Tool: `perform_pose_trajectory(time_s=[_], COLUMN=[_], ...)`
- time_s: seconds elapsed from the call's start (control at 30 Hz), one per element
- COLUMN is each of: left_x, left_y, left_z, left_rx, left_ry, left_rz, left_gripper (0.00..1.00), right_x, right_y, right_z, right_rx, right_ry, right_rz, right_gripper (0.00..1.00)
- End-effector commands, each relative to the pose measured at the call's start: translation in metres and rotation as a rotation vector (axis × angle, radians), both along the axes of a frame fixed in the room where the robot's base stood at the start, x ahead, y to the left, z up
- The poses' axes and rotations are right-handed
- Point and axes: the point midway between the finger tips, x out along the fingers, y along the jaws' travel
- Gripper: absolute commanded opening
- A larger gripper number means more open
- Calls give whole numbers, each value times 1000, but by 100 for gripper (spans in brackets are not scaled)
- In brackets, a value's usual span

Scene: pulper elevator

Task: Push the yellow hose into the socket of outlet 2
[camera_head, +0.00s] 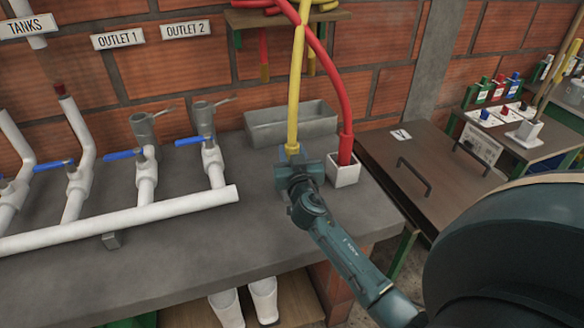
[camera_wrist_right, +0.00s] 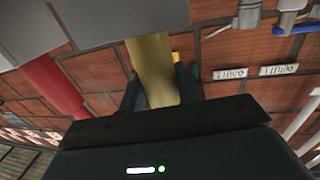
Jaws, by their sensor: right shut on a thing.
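The yellow hose (camera_head: 294,90) hangs from the wall shelf down to my right gripper (camera_head: 292,152). My right gripper is shut on its lower part, above the grey counter and next to the white cup. In the right wrist view the hose (camera_wrist_right: 150,62) runs between the two dark fingers (camera_wrist_right: 158,90). The hose's end is hidden by the gripper in the head view. The grey socket of outlet 2 (camera_head: 203,118) stands below the sign "OUTLET 2" (camera_head: 186,30), left of the gripper and apart from the hose. My left gripper is not in view.
A red hose (camera_head: 335,90) crosses the yellow one and ends in a white cup (camera_head: 344,172). A grey trough (camera_head: 290,125) stands behind the gripper. White pipes with blue-handled valves (camera_head: 190,140) fill the left. The counter's front (camera_head: 180,260) is clear.

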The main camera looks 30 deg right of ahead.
Motion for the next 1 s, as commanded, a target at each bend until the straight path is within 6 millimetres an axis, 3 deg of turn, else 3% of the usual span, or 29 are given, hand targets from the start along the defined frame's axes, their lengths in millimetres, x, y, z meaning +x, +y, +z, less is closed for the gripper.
perform_pose_trajectory(time_s=[0.1, 0.37, 0.57, 0.8, 1.0], left_x=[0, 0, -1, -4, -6], left_y=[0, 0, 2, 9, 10], left_z=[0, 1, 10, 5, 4], left_rx=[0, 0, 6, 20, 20], left_ry=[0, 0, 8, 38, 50], left_rz=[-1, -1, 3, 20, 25], left_gripper=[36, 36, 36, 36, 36], right_x=[0, 0, 0, 0, 5], right_y=[0, 0, 0, 0, 0], right_z=[0, 4, 37, 82, 107], right_rx=[1, 1, 0, -1, -2], right_ry=[0, -3, -8, -6, -8], right_rz=[0, 0, 1, 2, 15], right_gripper=[4, 4, 4, 4, 4])
